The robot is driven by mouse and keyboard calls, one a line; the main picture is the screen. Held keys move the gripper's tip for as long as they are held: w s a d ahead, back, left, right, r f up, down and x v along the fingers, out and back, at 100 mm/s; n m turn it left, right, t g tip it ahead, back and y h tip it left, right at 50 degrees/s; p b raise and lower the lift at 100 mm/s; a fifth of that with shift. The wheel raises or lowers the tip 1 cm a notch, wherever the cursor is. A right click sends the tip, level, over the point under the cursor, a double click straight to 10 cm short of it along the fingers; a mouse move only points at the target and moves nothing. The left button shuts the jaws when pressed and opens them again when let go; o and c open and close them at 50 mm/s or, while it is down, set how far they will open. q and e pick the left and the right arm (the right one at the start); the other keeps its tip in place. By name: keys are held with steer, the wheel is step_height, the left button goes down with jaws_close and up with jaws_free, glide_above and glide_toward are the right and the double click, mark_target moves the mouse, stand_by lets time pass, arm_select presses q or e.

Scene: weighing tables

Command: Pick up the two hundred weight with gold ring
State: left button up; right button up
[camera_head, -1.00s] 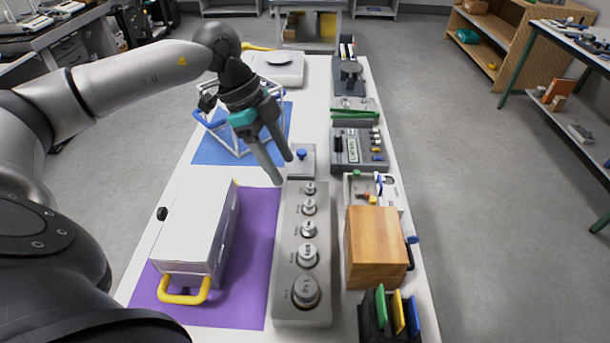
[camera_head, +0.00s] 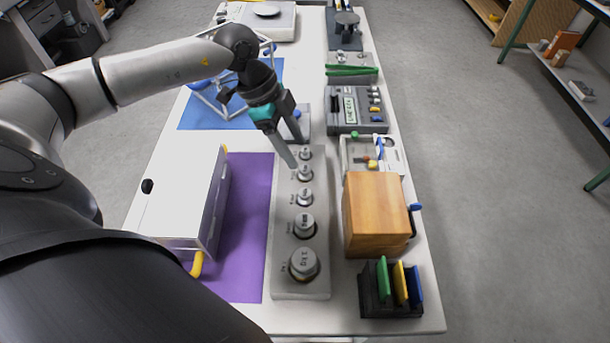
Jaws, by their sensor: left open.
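A long grey block (camera_head: 284,255) holds a row of silver knobbed weights, small at the far end and large at the near end. The large near weight (camera_head: 303,264) and a middle weight (camera_head: 305,197) stand upright in it. Most labels are too small to read, and I cannot make out a gold ring, so I cannot tell which is the two hundred weight. My left gripper (camera_head: 296,154) is open and empty, tilted down at the far end of the block, beside the small far weights (camera_head: 305,174). Whether it touches them is unclear. My right gripper is out of view.
A white case (camera_head: 183,190) on a purple mat (camera_head: 245,245) lies left of the block. A wooden box (camera_head: 376,215) and a dark holder with coloured plates (camera_head: 385,303) stand right. A wire frame on a blue mat (camera_head: 215,115) and a scale (camera_head: 267,22) lie beyond.

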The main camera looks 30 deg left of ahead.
mark_target(305, 168)
arm_select(q)
steer(key=x, duration=0.5)
steer(key=shift+s+f+b, duration=0.1)
steer(key=shift+s+b, duration=0.05)
steer(key=shift+b, duration=0.25)
steer(key=shift+c, duration=0.3)
jaws_close()
